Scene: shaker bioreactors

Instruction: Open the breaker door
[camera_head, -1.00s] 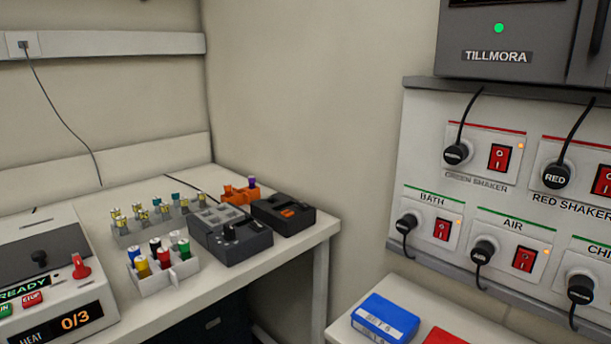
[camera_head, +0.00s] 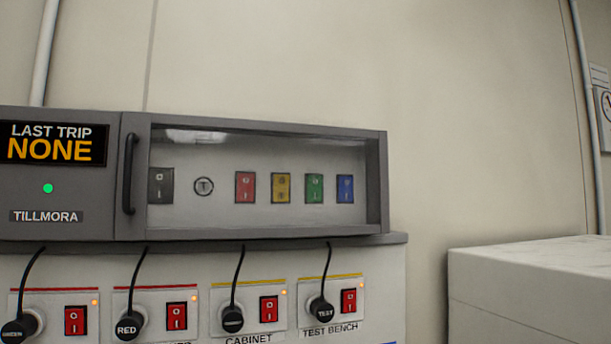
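The breaker door (camera_head: 250,133) is a clear panel in a grey frame on the right part of the grey breaker box (camera_head: 85,215). It looks shut. A dark vertical handle (camera_head: 128,173) is on its left side. Behind the panel are a black switch (camera_head: 160,186), a round T button (camera_head: 204,186), and red (camera_head: 245,187), yellow (camera_head: 281,188), green (camera_head: 314,188) and blue (camera_head: 345,189) breakers. The box's left part has a LAST TRIP NONE display (camera_head: 52,144) and a green light (camera_head: 48,188). My gripper is not in view.
Below the box is a white outlet panel (camera_head: 375,275) with plugged black cords and red switches, including the TEST BENCH outlet (camera_head: 330,308). A white block-like surface (camera_head: 530,290) stands at the right.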

